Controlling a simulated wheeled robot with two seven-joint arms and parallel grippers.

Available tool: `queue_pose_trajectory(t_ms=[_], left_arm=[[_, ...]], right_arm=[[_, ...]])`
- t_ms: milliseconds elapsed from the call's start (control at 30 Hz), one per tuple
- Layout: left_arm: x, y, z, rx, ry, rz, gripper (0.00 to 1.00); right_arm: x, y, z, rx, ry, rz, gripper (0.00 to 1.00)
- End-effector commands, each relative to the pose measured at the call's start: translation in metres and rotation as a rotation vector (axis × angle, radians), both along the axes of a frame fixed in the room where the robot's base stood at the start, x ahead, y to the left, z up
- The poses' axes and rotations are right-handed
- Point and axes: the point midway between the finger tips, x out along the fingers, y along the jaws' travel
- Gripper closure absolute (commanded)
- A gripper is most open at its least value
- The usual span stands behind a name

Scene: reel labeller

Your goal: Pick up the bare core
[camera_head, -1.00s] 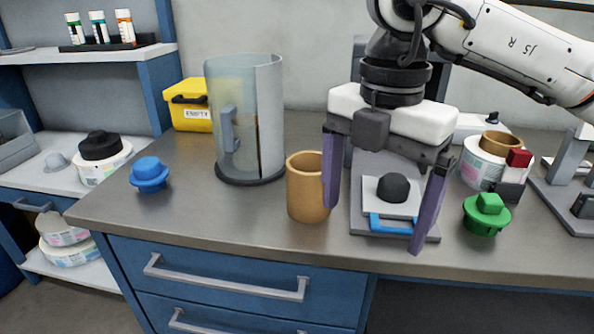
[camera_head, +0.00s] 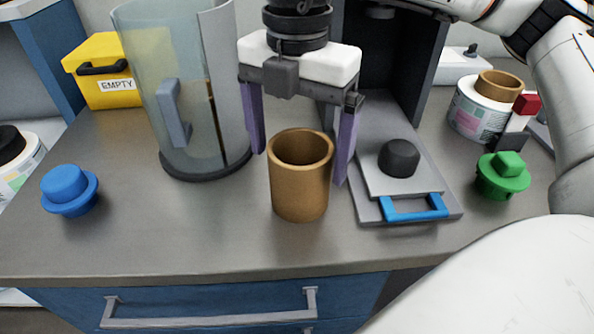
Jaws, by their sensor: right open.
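The bare core (camera_head: 300,185) is a brown, open-topped cardboard tube standing upright on the grey bench, in the middle of the head view. My right gripper (camera_head: 300,168) is open, with its two purple fingers pointing down. In the picture one finger is left of the core and the other is at its right edge. The core's rim overlaps the space between them, and the fingers look to be behind it or beside it. I cannot tell whether either finger touches it. My left gripper is not in view.
A clear cylinder with a handle (camera_head: 178,115) stands left of the gripper. A blue knob (camera_head: 69,190) is at left, a yellow EMPTY box (camera_head: 100,70) behind. A grey device with a blue handle (camera_head: 413,208), a green knob (camera_head: 502,177) and a labelled reel (camera_head: 478,115) are at right.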

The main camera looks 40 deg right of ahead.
Motion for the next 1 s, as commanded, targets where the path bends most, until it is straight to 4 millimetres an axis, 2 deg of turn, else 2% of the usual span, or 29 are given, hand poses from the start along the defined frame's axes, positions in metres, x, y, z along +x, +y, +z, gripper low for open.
queue_pose_trajectory(t_ms=[167,467,767,1000], left_arm=[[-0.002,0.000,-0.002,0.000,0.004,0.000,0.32],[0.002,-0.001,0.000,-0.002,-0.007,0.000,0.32],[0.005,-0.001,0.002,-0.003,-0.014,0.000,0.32],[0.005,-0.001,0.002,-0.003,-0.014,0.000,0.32]], right_arm=[[-0.001,-0.001,-0.014,0.000,0.001,0.001,0.08],[-0.002,-0.006,-0.055,-0.001,0.002,0.000,0.08],[-0.002,-0.006,-0.059,0.001,0.000,0.000,0.08],[-0.002,-0.006,-0.059,0.001,0.000,0.000,0.48]])
